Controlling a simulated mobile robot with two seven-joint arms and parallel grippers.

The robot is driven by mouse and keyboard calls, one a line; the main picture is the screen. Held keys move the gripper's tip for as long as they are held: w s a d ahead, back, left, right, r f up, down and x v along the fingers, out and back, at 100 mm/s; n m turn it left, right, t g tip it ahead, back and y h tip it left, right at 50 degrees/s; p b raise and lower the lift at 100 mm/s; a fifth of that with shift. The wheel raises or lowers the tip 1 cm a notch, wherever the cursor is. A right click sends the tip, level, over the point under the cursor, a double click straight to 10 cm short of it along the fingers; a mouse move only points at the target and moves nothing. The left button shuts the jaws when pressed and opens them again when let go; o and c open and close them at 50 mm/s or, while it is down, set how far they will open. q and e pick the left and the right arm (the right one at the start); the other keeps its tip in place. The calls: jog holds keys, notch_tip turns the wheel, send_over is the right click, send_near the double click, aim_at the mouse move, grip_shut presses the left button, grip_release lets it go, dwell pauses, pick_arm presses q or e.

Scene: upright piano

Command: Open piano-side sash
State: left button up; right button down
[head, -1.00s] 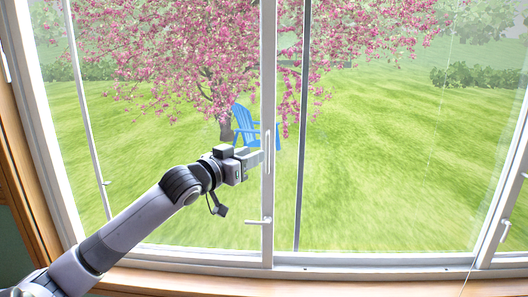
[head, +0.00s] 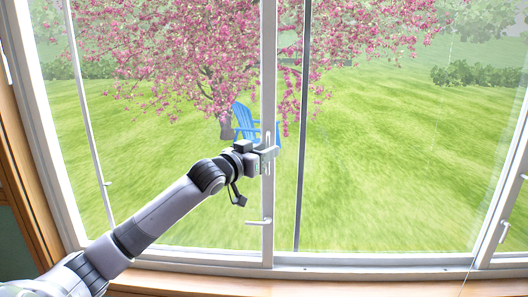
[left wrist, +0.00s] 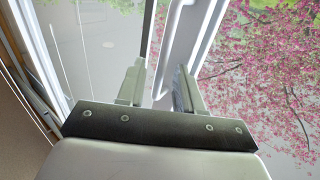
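A white-framed window fills the head view. Its narrow vertical stile (head: 268,60), right of the middle pane, carries a slim upright pull handle (head: 268,138) and, lower down, a small lever latch (head: 258,221). My left gripper (head: 270,158) is at the handle's height and covers its lower part. In the left wrist view, the two fingers (left wrist: 160,86) are apart, with the white handle (left wrist: 168,45) just ahead of and between their tips. I cannot tell whether they touch it. My right gripper is not in view. No piano shows.
A wooden sill (head: 190,283) runs below the window. A dark vertical edge (head: 302,130) stands just right of the stile. Another lever latch (head: 504,231) is at far right. Outside are lawn, a pink blossom tree and a blue chair (head: 244,121).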

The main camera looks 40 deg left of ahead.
pick_arm(q)
grip_shut()
dwell(1.3)
